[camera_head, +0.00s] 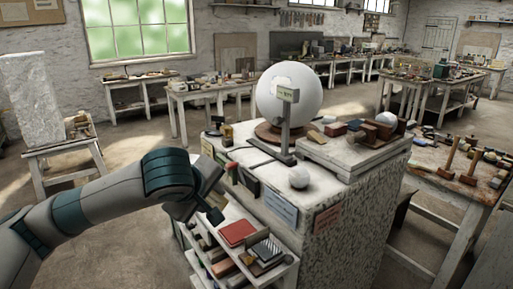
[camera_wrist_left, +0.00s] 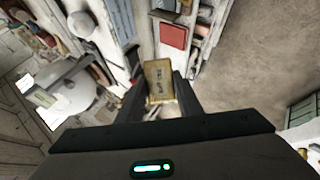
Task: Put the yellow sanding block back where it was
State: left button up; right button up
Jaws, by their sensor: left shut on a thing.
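My left gripper (camera_head: 210,208) hangs at the left side of the stone plinth, above and left of the small white shelf. In the left wrist view the yellow sanding block (camera_wrist_left: 159,80), with dark lettering on its face, sits between the two dark fingers of the left gripper (camera_wrist_left: 158,92), which is shut on it. In the head view I cannot make out the block; the gripper and wrist hide it. My right gripper is in neither view.
The speckled plinth (camera_head: 345,222) carries a big white sphere (camera_head: 300,92), a metal stand (camera_head: 288,122) and a small white ball (camera_head: 299,177). The shelf below holds a red block (camera_head: 237,233) and several other blocks. A tool table (camera_head: 425,178) stands at right.

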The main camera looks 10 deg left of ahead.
pick_arm(q)
notch_tip(320, 180, down, 15)
jog(key=s+b, duration=0.2)
jog(key=b, duration=0.2)
jog(key=shift+s+r, duration=0.15)
jog(key=shift+s, duration=0.2)
